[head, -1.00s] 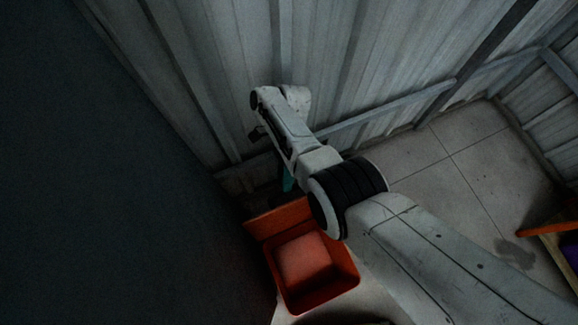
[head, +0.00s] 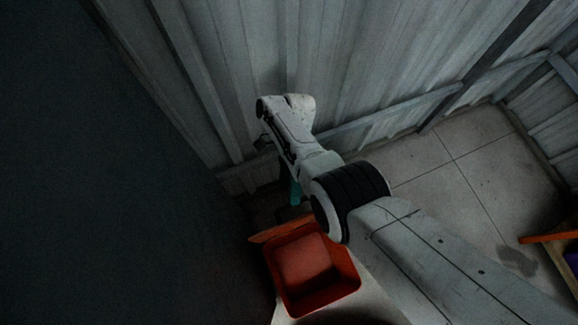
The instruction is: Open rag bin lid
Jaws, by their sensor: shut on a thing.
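The rag bin (head: 345,285) is an orange-red open-topped box at the lower middle of the head view. Its lid (head: 266,236) stands raised along the far side, seen nearly edge-on as a narrow strip. Most of the bin's inside shows, with a paler floor. My arm reaches over from the lower right. A teal part at my gripper (head: 295,191) shows below my forearm, close to the lid's far edge. My forearm hides most of the gripper, and the fingers' contact with the lid cannot be made out.
A corrugated metal wall (head: 380,60) with a horizontal rail stands close behind the arm. A large dark surface (head: 110,190) fills the left side. Tiled floor (head: 460,180) is clear at the right. An orange-edged object (head: 548,238) sits at the right edge.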

